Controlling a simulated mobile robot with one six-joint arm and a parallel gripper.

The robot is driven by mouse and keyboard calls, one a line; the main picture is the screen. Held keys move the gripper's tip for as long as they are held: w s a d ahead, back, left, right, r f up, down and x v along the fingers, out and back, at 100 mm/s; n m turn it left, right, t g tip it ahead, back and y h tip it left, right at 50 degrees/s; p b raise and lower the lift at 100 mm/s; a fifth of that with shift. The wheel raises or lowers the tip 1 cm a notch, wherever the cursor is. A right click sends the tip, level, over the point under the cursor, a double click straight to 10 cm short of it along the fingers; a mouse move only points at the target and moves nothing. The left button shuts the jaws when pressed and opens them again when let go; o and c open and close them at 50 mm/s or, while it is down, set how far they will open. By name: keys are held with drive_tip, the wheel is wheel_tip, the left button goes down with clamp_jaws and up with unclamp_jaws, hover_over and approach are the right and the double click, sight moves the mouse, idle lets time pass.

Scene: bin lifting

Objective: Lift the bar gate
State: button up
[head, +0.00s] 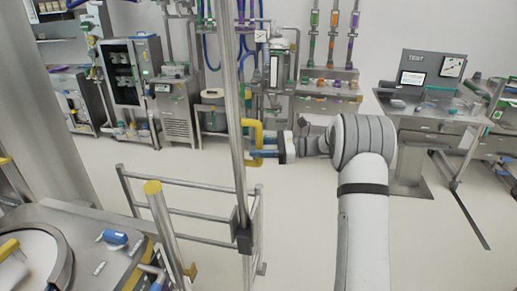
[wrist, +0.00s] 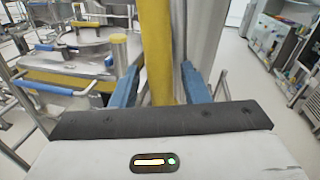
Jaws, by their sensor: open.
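A tall grey metal post (head: 236,110) stands in the middle of the head view, with a yellow D-shaped handle (head: 258,128) on its right side. A low gate of metal bars (head: 185,209) is beside the lower post; how it joins the post is unclear. My gripper (head: 268,154) is at the handle's lower part, coming from the right. In the wrist view my gripper (wrist: 160,80) is open, with one blue finger on each side of the yellow handle (wrist: 158,50). Small gaps seem to show beside the bar; contact cannot be told. The grey post (wrist: 205,35) is just behind.
A metal vessel (head: 75,235) with blue and yellow handles stands at lower left. A yellow-capped post (head: 163,225) is near the gate. Cabinets and piping line the back wall; a workbench (head: 430,115) is at right. Floor (head: 300,225) between gate and arm is clear.

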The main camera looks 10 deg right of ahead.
drive_tip(key=s+d+b, duration=0.1)
drive_tip(key=d+b, duration=0.1)
drive_tip(key=d, duration=0.5)
drive_tip(key=shift+d, duration=0.3)
drive_tip(key=shift+r, duration=0.1)
drive_tip(key=s+a+r+n+g+h, duration=0.1)
drive_tip(key=s+a+n+h, duration=0.25)
drive_tip(key=s, duration=0.45)
drive_tip(key=s+a+n+g+h, duration=0.1)
drive_tip(key=s+a+n+h, duration=0.25)
drive_tip(key=s, duration=0.45)
drive_tip(key=s+d+f+n+t+h, duration=0.1)
drive_tip(key=s+n+h, duration=0.4)
drive_tip(key=s, duration=0.5)
drive_tip(key=s+d+f+n+t+h+b, duration=0.1)
drive_tip(key=s+d+f+n+h, duration=0.3)
drive_tip(key=s, duration=0.7)
drive_tip(key=shift+s+n+t+h, duration=0.2)
drive_tip(key=shift+n+t+h, duration=0.45)
drive_tip(key=shift+n, duration=0.35)
